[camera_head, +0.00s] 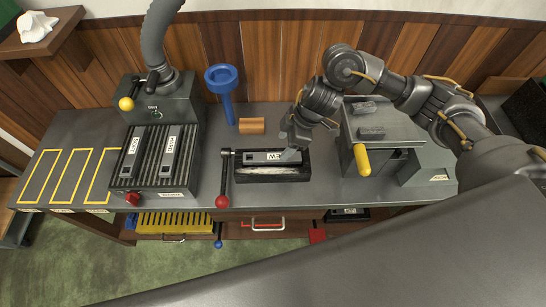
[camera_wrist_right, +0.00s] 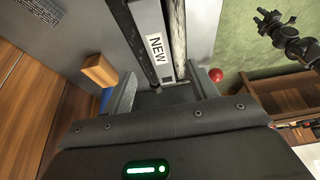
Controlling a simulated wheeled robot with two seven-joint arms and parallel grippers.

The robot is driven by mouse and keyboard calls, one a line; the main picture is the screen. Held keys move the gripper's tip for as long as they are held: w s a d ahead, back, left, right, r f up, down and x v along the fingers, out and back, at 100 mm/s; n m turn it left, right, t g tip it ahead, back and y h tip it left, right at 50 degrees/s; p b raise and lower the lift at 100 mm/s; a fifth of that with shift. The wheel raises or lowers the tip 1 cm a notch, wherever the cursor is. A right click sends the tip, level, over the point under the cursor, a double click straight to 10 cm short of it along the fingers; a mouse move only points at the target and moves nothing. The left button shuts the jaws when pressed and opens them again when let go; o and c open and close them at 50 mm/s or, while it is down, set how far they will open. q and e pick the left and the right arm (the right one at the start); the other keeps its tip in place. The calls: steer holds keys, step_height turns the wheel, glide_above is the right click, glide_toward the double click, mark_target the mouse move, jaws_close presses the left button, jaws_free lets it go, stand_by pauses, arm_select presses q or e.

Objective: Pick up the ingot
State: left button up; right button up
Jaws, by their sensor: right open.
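My right gripper (camera_head: 291,150) is over the right end of this tray. Its two fingers (camera_wrist_right: 166,92) are apart, with the end of the labelled bar in line between them; I cannot tell if they touch it. Nothing is held. Two plain grey blocks, which look like ingots (camera_head: 370,133), lie on the grey box to the right. My left gripper is not seen in the head view; a dark jointed part (camera_wrist_right: 287,32) in the wrist view may be my left arm.
A red-knobbed lever (camera_head: 222,201) stands left of the tray. A ribbed rack (camera_head: 120,172) with labelled bars is left. A yellow handle (camera_head: 362,160) juts from the grey box.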

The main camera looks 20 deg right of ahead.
mark_target(273, 156)
steer(key=shift+w+a+f, duration=0.15)
steer(key=shift+a+f, duration=0.1)
steer(key=shift+f, duration=0.3)
steer(key=shift+w+f, duration=0.1)
steer(key=shift+f, duration=0.1)
steer(key=shift+a+f, duration=0.1)
steer(key=shift+a, duration=0.05)
steer(key=x, duration=0.5)
steer(key=shift+p, duration=0.35)
arm_select(q)
steer(key=shift+w+r, duration=0.35)
steer(key=shift+w, duration=0.4)
arm_select(e)
steer(key=shift+c, duration=0.5)
steer(key=c, duration=1.2)
jaws_close()
